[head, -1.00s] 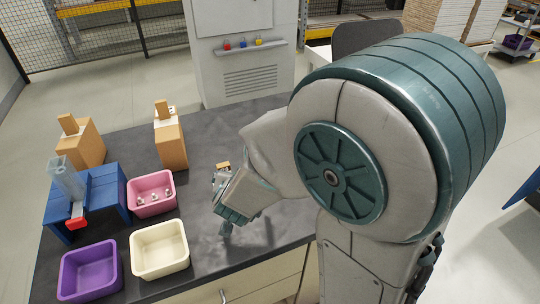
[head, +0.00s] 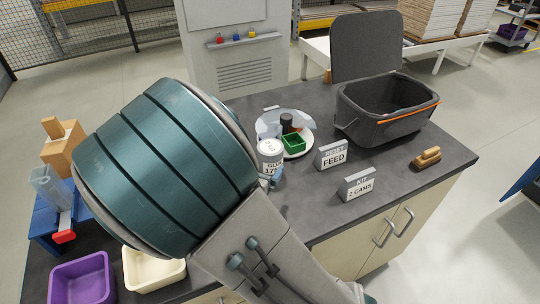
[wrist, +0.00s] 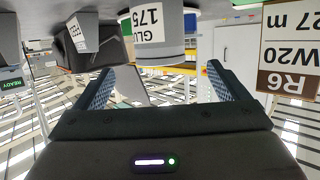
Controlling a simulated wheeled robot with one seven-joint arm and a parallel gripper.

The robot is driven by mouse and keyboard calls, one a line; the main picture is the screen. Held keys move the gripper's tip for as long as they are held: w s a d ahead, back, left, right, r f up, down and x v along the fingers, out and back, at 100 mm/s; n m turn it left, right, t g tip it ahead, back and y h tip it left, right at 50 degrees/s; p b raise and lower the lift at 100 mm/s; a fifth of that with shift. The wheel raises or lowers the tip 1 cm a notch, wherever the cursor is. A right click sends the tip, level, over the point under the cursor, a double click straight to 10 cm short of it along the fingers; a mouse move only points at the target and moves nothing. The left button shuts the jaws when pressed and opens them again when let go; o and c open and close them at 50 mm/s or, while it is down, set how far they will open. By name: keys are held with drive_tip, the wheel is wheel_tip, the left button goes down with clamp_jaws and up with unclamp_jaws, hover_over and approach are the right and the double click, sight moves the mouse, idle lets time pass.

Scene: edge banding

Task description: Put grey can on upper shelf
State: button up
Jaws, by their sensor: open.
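A grey-white can (head: 270,151) with a "GLU… 175" label stands on the dark worktop beside a round white tray in the head view. It also shows upside down at the top middle of the wrist view (wrist: 158,47). My gripper (wrist: 160,80) is open and empty, its two blue padded fingers apart and pointing toward the can. The can is beyond the fingertips, roughly between them in the picture. In the head view my arm hides most of the gripper. A narrow shelf (head: 240,41) on the grey cabinet holds small coloured items; I cannot tell whether it is the upper shelf.
The round tray (head: 299,148) holds a green box and a black item. "FEED" (head: 332,155) and "2 CAMS" (head: 358,184) signs, a dark bin (head: 375,130) and a brush (head: 427,158) stand to the right. Purple (head: 80,279) and cream (head: 152,271) bins are left. A brown-labelled item (wrist: 290,50) is close right in the wrist view.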

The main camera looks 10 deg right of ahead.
sight(270, 152)
drive_tip(key=b+x, duration=0.2)
drive_tip(key=x, duration=0.8)
drive_tip(key=shift+f, duration=0.2)
drive_tip(key=c, duration=1.2)
drive_tip(key=shift+c, duration=1.4)
drive_tip(key=shift+r, duration=0.15)
